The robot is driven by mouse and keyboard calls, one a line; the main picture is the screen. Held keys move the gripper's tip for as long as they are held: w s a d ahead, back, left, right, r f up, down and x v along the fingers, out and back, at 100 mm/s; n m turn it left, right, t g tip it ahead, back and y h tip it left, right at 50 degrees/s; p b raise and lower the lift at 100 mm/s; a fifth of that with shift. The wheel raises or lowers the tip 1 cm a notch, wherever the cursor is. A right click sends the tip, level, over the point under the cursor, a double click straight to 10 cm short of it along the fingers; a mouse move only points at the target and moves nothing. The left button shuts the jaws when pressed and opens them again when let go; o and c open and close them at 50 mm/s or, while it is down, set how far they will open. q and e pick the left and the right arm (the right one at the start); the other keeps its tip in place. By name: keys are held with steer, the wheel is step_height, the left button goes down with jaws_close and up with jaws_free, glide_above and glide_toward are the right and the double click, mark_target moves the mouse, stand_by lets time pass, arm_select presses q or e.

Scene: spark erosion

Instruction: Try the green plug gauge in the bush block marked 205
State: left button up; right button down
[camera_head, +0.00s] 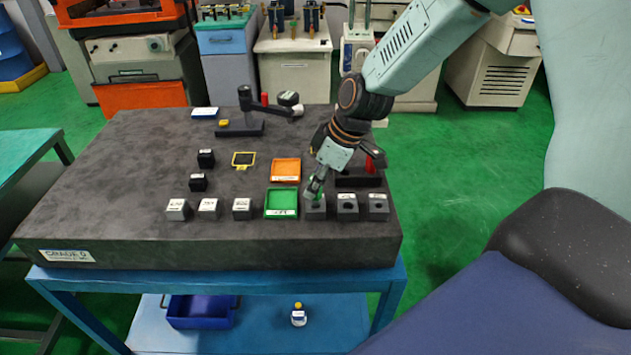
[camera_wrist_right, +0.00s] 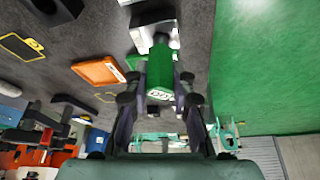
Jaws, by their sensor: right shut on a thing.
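My right gripper (camera_head: 315,192) is shut on the green plug gauge (camera_wrist_right: 160,68), which stands between its fingers in the right wrist view. A small pale label with dark marks is on the gauge. In the head view the gripper is directly over the leftmost dark bush block (camera_head: 316,209), at the right front of the dark plate. Whether the gauge's end is in the bore or just above it is hidden. Two more bush blocks, a middle one (camera_head: 347,208) and a right one (camera_head: 378,207), stand beside it with dark bores. Their markings are too small to read. My left gripper is not in view.
A green tray (camera_head: 268,205) lies just left of the gripper, with an orange tray (camera_head: 300,170) behind it. Three grey blocks (camera_head: 208,208) stand further left. A dark rack with a red item (camera_head: 372,161) is behind the bush blocks.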

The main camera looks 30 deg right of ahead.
steer(key=shift+r+p, duration=1.4)
steer(key=shift+r, duration=0.3)
